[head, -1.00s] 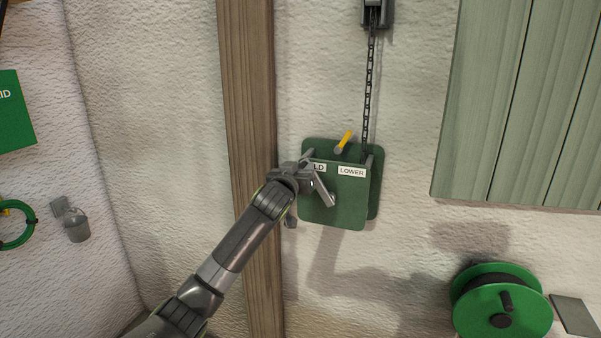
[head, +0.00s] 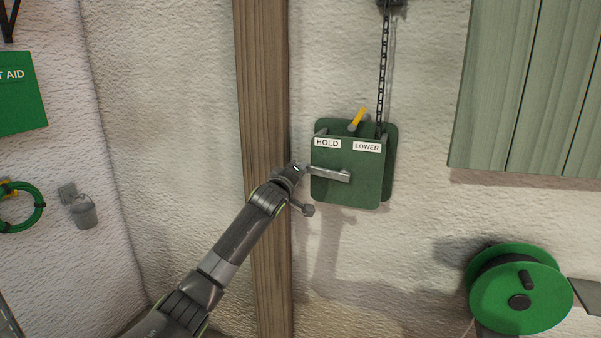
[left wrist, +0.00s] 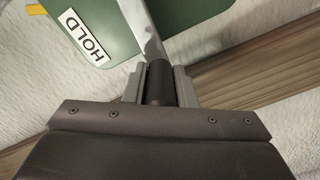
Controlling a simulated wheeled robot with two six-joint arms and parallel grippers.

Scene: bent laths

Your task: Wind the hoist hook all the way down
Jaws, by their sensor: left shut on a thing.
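The green hoist box (head: 345,192) hangs on the white wall, with a HOLD label (head: 327,142) at its left and a LOWER label (head: 367,147) at its right. A yellow-tipped lever (head: 361,112) stands above it, leaning right. A grey crank arm (head: 328,173) points left from its hub on the box front. My left gripper (head: 297,169) is shut on the crank's dark grip (left wrist: 160,84), which sits between both fingers in the left wrist view (left wrist: 160,88). A dark chain (head: 383,70) runs up from the box. The hook is not in view, nor is my right gripper.
A wooden post (head: 262,90) stands just left of the box, behind my left arm. A green reel (head: 520,290) is at lower right, and green panelling (head: 530,90) at upper right. A small bucket (head: 83,212) and a green coil (head: 38,205) hang at left.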

